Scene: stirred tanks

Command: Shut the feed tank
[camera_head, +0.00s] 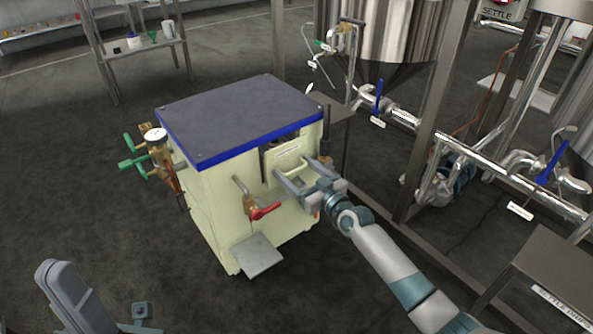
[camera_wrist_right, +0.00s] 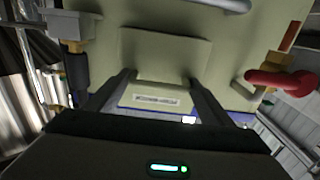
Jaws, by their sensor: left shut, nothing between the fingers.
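A cream box tank (camera_head: 212,205) stands on the floor with a flat dark lid (camera_head: 238,115) edged in blue lying across its top. My right gripper (camera_head: 301,173) is at that front, fingers apart. In the right wrist view its fingers (camera_wrist_right: 162,88) straddle a cream panel with a label (camera_wrist_right: 157,100); contact is unclear. The red lever (camera_wrist_right: 281,80) shows at the right there. My left gripper (camera_head: 62,280) is partly in view at lower left, away from the tank.
Green-handled valves and a gauge (camera_head: 155,136) jut from the tank's left side. Steel tanks (camera_head: 397,35), pipes and blue-handled valves (camera_head: 379,95) stand behind a frame post (camera_head: 430,110) at right. A low stand (camera_head: 545,268) is at lower right.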

